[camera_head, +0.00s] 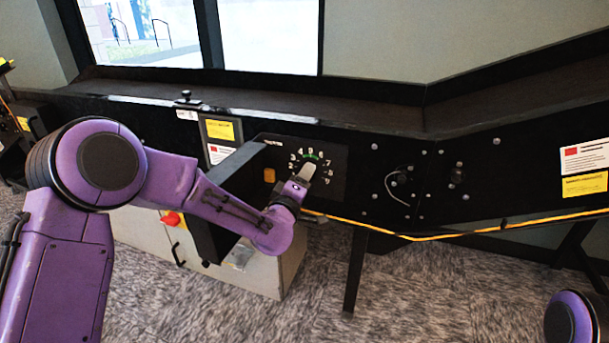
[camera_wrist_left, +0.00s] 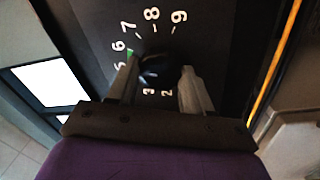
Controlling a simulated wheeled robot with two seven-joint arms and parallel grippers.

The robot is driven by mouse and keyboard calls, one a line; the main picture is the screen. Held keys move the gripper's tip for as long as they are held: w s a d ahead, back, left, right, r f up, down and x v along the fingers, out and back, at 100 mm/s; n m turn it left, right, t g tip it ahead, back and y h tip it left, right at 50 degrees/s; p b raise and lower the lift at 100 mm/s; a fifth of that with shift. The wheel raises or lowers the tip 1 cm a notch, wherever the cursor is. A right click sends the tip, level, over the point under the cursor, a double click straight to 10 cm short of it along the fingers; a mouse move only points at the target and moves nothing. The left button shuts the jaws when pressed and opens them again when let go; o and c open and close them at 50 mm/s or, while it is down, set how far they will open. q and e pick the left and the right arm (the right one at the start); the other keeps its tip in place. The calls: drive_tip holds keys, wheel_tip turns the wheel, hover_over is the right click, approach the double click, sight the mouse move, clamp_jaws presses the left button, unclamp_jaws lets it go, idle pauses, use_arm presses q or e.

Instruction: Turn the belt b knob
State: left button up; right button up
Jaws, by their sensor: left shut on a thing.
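A black round knob (camera_wrist_left: 154,68) sits at the middle of a numbered dial on a black panel, and my left gripper (camera_wrist_left: 158,80) is shut on it in the left wrist view. One finger is on each side of the knob. In the head view my left gripper (camera_head: 304,176) reaches the dial panel (camera_head: 338,160) and hides the knob. White numbers ring the dial, with a green mark (camera_head: 311,156) near the top by 5 and 6. I cannot tell where the knob points. My right gripper is out of view.
A yellow-orange cable (camera_head: 450,234) runs along the frame's lower edge to the right. A grey cabinet with a red and yellow switch (camera_head: 171,219) stands below. Open carpet (camera_head: 430,290) lies in front.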

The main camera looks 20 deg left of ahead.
use_arm(q)
drive_tip(key=shift+m+p, duration=0.6)
drive_tip(key=shift+m, duration=1.2)
drive_tip(key=o, duration=1)
drive_tip(key=shift+s, duration=0.1)
drive_tip(key=s, duration=0.7)
drive_tip(key=s+p, duration=0.1)
drive_tip(key=s, duration=0.2)
drive_tip(key=shift+s+a+f, duration=0.2)
drive_tip(key=shift+a+f, duration=0.1)
drive_tip(key=shift+a, duration=0.05)
